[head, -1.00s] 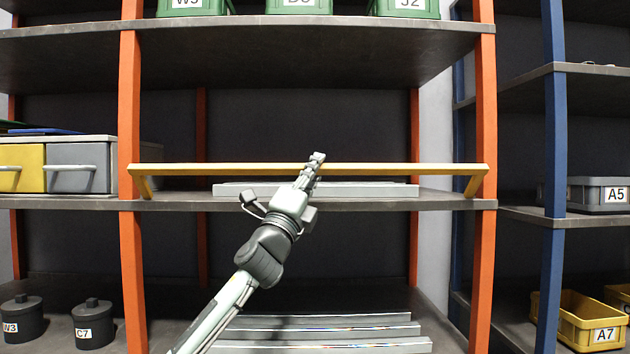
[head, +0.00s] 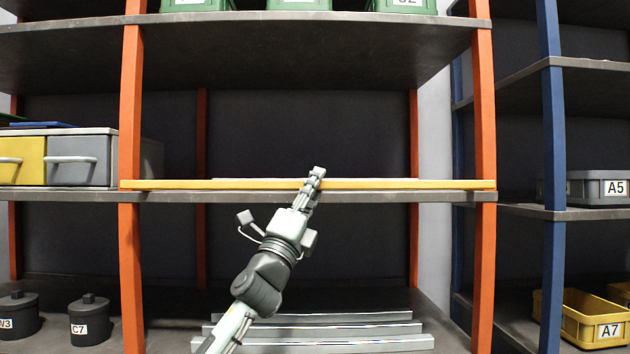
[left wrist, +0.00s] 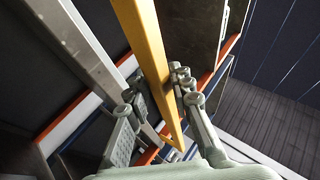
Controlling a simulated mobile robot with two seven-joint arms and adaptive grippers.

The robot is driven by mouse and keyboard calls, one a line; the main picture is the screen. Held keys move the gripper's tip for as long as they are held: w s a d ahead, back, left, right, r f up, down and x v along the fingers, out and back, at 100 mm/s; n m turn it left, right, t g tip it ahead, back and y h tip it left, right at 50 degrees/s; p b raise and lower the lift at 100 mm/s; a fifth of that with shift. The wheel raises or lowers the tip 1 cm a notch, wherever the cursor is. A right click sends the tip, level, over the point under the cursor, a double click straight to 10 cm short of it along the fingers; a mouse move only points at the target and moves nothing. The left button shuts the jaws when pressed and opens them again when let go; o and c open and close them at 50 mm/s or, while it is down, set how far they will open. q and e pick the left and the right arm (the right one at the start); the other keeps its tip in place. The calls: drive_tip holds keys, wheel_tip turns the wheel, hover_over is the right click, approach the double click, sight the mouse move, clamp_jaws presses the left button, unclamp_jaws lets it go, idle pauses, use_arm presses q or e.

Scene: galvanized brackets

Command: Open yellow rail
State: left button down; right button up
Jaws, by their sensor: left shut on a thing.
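The yellow rail (head: 400,184) spans the orange-post shelf bay in the head view, level and low along the front of the middle shelf. My left gripper (head: 316,175) is shut on the rail near its middle. In the left wrist view the yellow rail (left wrist: 145,50) runs between the two fingers of my left gripper (left wrist: 160,95). My right gripper is not in view.
The middle shelf (head: 400,197) is just under the rail. Grey bars (head: 320,330) lie on the lower shelf. A grey drawer (head: 78,161) and a yellow drawer (head: 22,161) stand at the left. Dark canisters (head: 91,320) are at lower left.

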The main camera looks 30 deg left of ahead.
use_arm(q)
drive_tip(key=shift+w+a+f, duration=0.1)
drive_tip(key=shift+f, duration=0.5)
drive_tip(key=c, duration=1.4)
unclamp_jaws()
drive_tip(key=shift+r, duration=0.1)
drive_tip(key=shift+c, duration=0.2)
drive_tip(key=v, duration=1.2)
